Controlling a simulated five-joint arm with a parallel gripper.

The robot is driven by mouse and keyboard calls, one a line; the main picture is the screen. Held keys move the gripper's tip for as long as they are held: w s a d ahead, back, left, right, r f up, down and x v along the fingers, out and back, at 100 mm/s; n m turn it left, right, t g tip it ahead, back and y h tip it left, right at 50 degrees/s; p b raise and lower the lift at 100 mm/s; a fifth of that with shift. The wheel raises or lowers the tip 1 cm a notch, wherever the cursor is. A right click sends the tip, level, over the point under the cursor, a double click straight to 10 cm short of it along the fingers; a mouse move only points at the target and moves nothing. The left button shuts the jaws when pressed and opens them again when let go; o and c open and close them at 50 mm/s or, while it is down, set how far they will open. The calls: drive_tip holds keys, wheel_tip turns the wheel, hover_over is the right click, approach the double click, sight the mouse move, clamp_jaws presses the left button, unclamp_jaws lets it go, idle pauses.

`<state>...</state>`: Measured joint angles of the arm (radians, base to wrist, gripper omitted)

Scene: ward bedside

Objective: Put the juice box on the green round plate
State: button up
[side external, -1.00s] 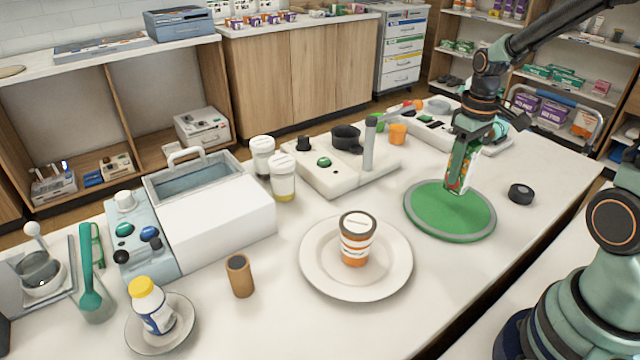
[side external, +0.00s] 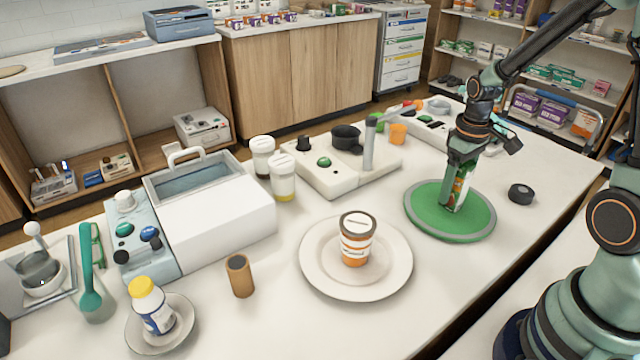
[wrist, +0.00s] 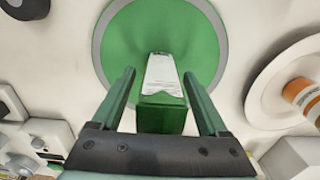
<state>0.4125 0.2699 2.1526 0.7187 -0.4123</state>
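The juice box (side external: 459,192), green with a white printed face, stands close to upright on the green round plate (side external: 425,212), and its lower end appears to touch the plate. The plate has a grey rim. My gripper (side external: 461,172) is pointed down around the box. In the wrist view the box (wrist: 162,112) sits between the two fingers of my gripper (wrist: 159,72), with a narrow gap showing on each side, so the fingers look open. The green plate (wrist: 120,45) lies beyond it. In the side view a finger hides part of the box.
A white plate (side external: 315,275) with an orange-striped cup (side external: 356,240) is left of the green plate. A black round lid (side external: 521,194) lies to its right. A white device with a grey post (side external: 368,145) stands behind left. The table's front edge is near.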

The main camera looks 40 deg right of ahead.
wheel_tip(320, 180, up, 12)
drive_tip(key=shift+r, duration=0.1)
drive_tip(key=shift+a+r, duration=0.25)
drive_tip(key=shift+a, duration=0.05)
drive_tip(key=s+a+r+t, duration=0.1)
drive_tip(key=a+r+t, duration=0.1)
drive_tip(key=a, duration=0.4)
drive_tip(key=s+a+r+t, duration=0.2)
drive_tip(key=a+t, duration=0.1)
drive_tip(key=a, duration=0.4)
drive_tip(key=shift+s+a+t, duration=0.2)
drive_tip(key=shift+s+t, duration=0.05)
drive_tip(key=shift+t, duration=0.05)
